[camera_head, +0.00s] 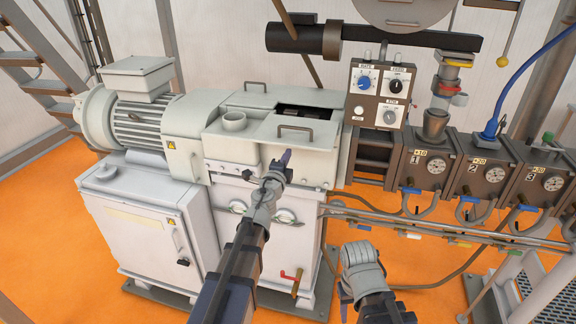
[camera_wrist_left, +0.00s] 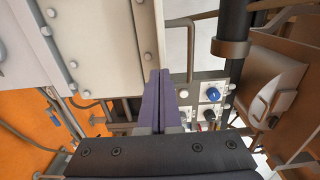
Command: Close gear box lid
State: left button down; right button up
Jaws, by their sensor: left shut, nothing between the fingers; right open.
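The gear box (camera_head: 238,150) is a cream-white housing in the middle of the head view. A dark opening (camera_head: 305,112) shows on top behind this lid, at the right. My right gripper (camera_head: 345,298) is open, low at the right, away from the box.
A motor (camera_head: 125,115) adjoins the box on the left, above a white cabinet (camera_head: 150,235). A control panel (camera_head: 379,95) and gauge boxes (camera_head: 424,165) stand at the right. Pipes (camera_head: 440,233) run low at the right. A dark cylinder (camera_head: 300,38) hangs behind the box.

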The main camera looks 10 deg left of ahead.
pick_arm(q)
jog(key=shift+w, duration=1.2)
